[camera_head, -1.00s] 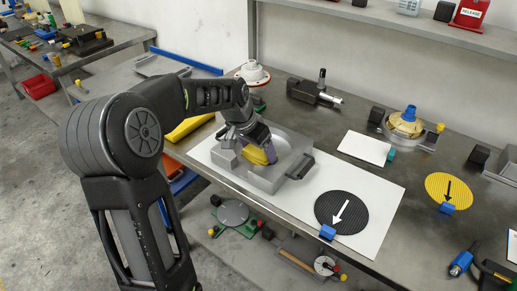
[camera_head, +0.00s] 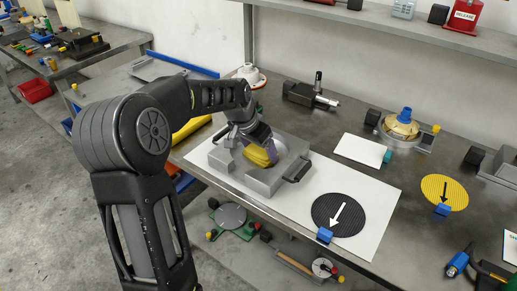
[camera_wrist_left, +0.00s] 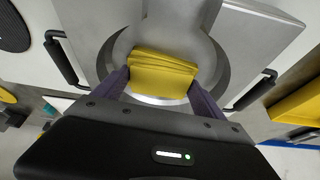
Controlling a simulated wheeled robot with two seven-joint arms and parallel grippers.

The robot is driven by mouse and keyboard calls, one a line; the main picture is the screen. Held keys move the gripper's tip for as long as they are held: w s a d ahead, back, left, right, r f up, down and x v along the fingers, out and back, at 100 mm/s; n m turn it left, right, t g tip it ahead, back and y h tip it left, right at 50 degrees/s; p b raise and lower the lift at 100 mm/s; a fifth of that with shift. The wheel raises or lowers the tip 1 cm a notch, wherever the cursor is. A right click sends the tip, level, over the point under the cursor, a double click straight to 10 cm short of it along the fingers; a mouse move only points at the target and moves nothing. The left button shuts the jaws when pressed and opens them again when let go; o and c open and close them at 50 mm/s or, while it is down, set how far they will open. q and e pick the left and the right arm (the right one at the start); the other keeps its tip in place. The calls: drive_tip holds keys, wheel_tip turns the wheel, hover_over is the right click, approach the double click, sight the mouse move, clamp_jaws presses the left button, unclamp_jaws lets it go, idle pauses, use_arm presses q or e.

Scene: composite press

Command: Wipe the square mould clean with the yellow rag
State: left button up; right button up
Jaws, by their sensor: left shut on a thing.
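The square mould (camera_head: 264,182) is a grey metal block with a round recess and black side handles, lying on a white sheet on the bench. It also shows in the left wrist view (camera_wrist_left: 258,40), where the recess fills the middle. My left gripper (camera_wrist_left: 160,88) is shut on the folded yellow rag (camera_wrist_left: 160,72), a finger on each side of it. In the head view the rag (camera_head: 258,157) is down at the recess under the gripper. Whether it touches the recess floor is hard to tell. My right gripper is not in view.
A black disc (camera_head: 338,214) with a white arrow and a blue block (camera_head: 324,235) lie right of the mould on the white sheet (camera_head: 378,222). A white plate (camera_head: 360,149), a yellow disc (camera_head: 444,192) and a black-grey device (camera_head: 308,95) stand further off.

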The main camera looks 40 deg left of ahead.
use_arm(q)
drive_tip(key=shift+w+p, duration=0.3)
drive_tip(key=shift+w, duration=0.75)
drive_tip(key=shift+f, duration=0.1)
drive_tip(key=shift+a, duration=0.35)
drive_tip(key=shift+s, duration=0.1)
drive_tip(key=shift+s+b, duration=0.4)
drive_tip(key=shift+s, duration=0.6)
drive_tip(key=shift+s, duration=0.1)
